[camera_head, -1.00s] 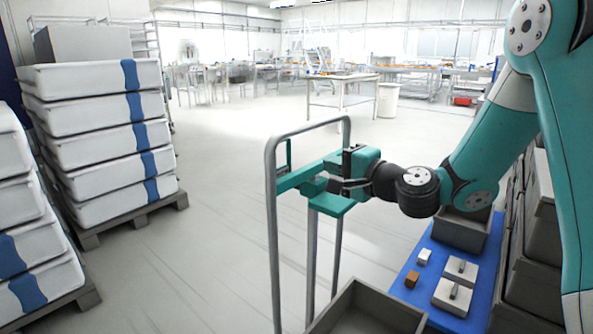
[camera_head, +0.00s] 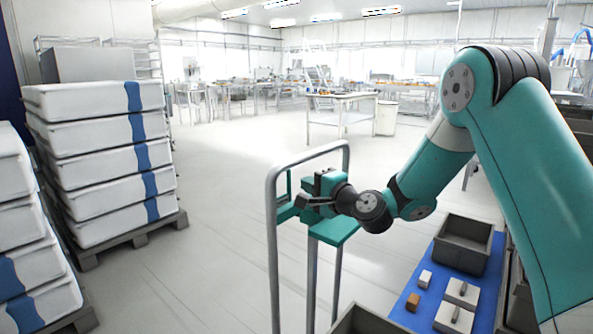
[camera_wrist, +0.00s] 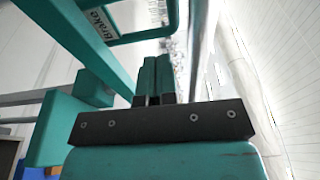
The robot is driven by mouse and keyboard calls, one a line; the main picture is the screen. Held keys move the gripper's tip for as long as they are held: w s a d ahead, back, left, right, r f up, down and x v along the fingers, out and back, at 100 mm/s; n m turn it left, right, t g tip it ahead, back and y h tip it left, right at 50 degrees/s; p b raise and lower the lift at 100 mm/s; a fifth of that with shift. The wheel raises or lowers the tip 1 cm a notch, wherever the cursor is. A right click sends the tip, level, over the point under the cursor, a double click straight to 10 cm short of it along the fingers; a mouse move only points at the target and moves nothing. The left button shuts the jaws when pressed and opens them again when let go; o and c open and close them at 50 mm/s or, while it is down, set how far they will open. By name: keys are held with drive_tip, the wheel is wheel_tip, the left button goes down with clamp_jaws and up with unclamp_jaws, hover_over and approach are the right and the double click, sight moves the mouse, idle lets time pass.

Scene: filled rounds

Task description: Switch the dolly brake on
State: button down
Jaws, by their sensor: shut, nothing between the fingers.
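The dolly's grey tube handle frame (camera_head: 271,240) stands upright in the middle of the head view. A thin teal loop (camera_head: 289,184) rises just inside its left post. In the wrist view a teal bar bears a white "Brake" label (camera_wrist: 101,21), and the teal loop (camera_wrist: 150,36) shows beside it. My gripper (camera_head: 299,203) is inside the handle frame, close to the left post and loop. In the wrist view my gripper (camera_wrist: 153,62) has its fingers together, empty, below the loop; I cannot tell whether they touch it. My gripper partly hides the teal crossbar.
A teal plate (camera_head: 338,231) juts out below my gripper. White stacked sacks (camera_head: 100,150) on pallets stand at left. Open floor lies beyond the dolly.

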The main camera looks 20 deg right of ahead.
sight(289, 174)
drive_tip(key=shift+p+x, duration=0.55)
drive_tip(key=shift+x, duration=2)
drive_tip(key=shift+w+a+r+p, duration=0.3)
drive_tip(key=shift+w+p, duration=0.15)
drive_tip(key=shift+p, duration=0.15)
drive_tip(key=shift+w, duration=0.1)
drive_tip(key=shift+f, duration=0.15)
